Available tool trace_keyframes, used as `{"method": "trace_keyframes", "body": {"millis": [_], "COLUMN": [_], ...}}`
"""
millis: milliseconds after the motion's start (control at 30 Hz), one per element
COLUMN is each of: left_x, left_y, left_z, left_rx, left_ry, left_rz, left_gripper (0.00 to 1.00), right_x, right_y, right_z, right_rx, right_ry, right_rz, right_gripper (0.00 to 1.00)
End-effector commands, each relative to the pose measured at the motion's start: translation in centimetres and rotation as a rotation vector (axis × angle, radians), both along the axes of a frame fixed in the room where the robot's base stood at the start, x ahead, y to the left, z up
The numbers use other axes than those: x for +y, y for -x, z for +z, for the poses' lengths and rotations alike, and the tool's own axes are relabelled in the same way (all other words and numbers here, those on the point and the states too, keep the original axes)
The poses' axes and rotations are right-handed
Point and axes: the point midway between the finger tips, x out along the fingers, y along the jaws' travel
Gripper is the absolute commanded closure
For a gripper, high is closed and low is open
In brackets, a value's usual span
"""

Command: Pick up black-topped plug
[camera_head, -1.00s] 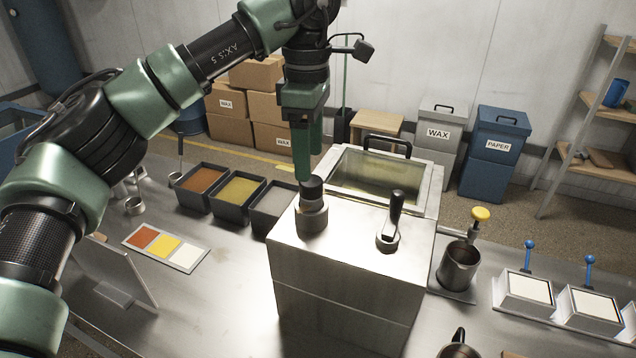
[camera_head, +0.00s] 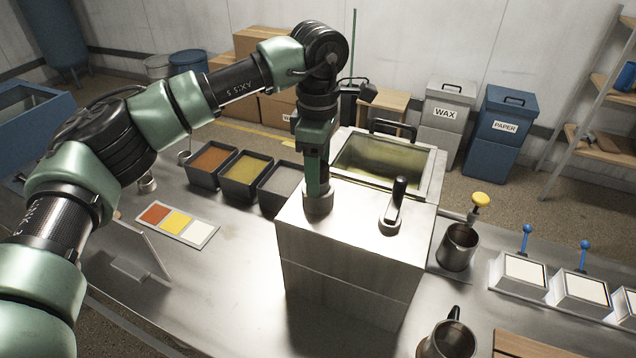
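The black-topped plug sits in a round metal collar (camera_head: 318,206) on top of the steel box (camera_head: 345,232). Its black top is largely hidden behind my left gripper (camera_head: 316,188). The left gripper points straight down, with its green fingers at the plug's height, just above the collar. I cannot tell whether the fingers are closed on the plug or only around it. My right gripper is not in view.
A black lever (camera_head: 397,200) stands on the box right of the plug. Behind is a glass-lidded tank (camera_head: 425,185) with a black handle. Colour bins (camera_head: 240,175) stand left, a metal cup (camera_head: 458,247) and sample blocks (camera_head: 525,275) right.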

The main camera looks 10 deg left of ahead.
Motion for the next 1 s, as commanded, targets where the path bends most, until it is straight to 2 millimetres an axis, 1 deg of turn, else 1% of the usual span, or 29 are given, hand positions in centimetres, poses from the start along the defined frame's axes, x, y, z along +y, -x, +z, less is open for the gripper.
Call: {"method": "trace_keyframes", "body": {"millis": [33,67,100,167,200,467,567,667,767,867,967,1000], "left_x": [0.0,0.0,0.0,0.0,0.0,0.0,0.0,0.0,0.0,-0.1,-0.1,-0.1], "left_y": [0.0,0.0,0.0,0.0,0.0,0.0,-0.1,-0.1,0.0,-0.1,-0.1,-0.1], "left_z": [0.0,0.0,0.0,0.0,0.1,0.2,0.6,1.5,2.9,4.8,7.1,8.1], "left_rx": [0.000,0.000,0.000,0.000,0.000,-0.001,-0.002,-0.003,-0.003,-0.006,-0.006,-0.006], "left_ry": [0.000,0.000,0.000,0.000,0.000,0.000,0.001,0.000,0.001,0.001,0.001,0.001], "left_rz": [0.000,0.000,0.000,0.000,0.000,0.000,0.000,0.000,0.000,0.001,0.002,0.001], "left_gripper": [0.60,0.68,0.80,0.96,1.00,1.00,1.00,1.00,1.00,1.00,1.00,1.00], "right_x": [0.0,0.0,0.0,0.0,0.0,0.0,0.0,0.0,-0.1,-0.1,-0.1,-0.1], "right_y": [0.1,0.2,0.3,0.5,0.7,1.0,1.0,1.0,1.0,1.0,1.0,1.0], "right_z": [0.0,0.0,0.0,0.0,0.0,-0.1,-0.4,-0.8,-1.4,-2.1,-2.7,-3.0], "right_rx": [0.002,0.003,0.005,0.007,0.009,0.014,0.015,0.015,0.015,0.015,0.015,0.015], "right_ry": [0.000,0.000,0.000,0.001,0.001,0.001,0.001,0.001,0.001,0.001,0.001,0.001], "right_rz": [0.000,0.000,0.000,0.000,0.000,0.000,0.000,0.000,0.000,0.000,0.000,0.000], "right_gripper": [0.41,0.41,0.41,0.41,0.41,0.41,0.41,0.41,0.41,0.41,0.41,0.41]}}
